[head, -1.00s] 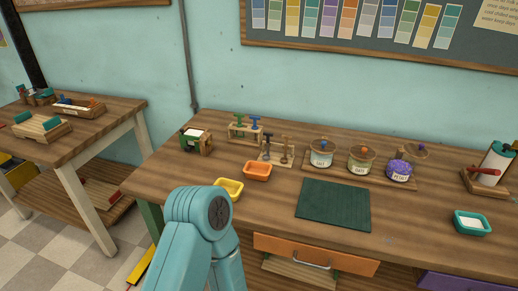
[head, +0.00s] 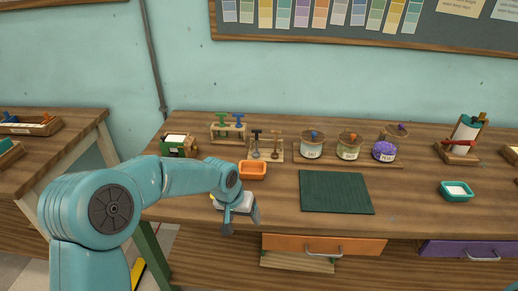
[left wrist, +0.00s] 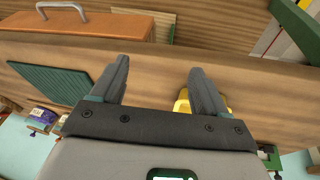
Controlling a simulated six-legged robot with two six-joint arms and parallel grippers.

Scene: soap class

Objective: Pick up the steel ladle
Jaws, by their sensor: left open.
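In the head view, a low wooden stand (head: 267,154) at the back of the bench holds two small upright tools, one with a black top (head: 256,138) and one with a brownish top (head: 277,140). They are too small to tell whether either is the steel ladle, and I make out no ladle for certain elsewhere. My left gripper (head: 240,208) is over the front of the bench, in front of the orange dish (head: 253,170) and apart from the stand. In the left wrist view its two fingers (left wrist: 158,85) are spread with nothing between them. My right gripper is not in view.
A yellow dish (left wrist: 182,103) is partly hidden behind a finger. A green mat (head: 336,191) lies right of my gripper. Labelled jars (head: 312,150) stand on a board behind it. A rack (head: 228,133) with blue and green tools stands at the back left.

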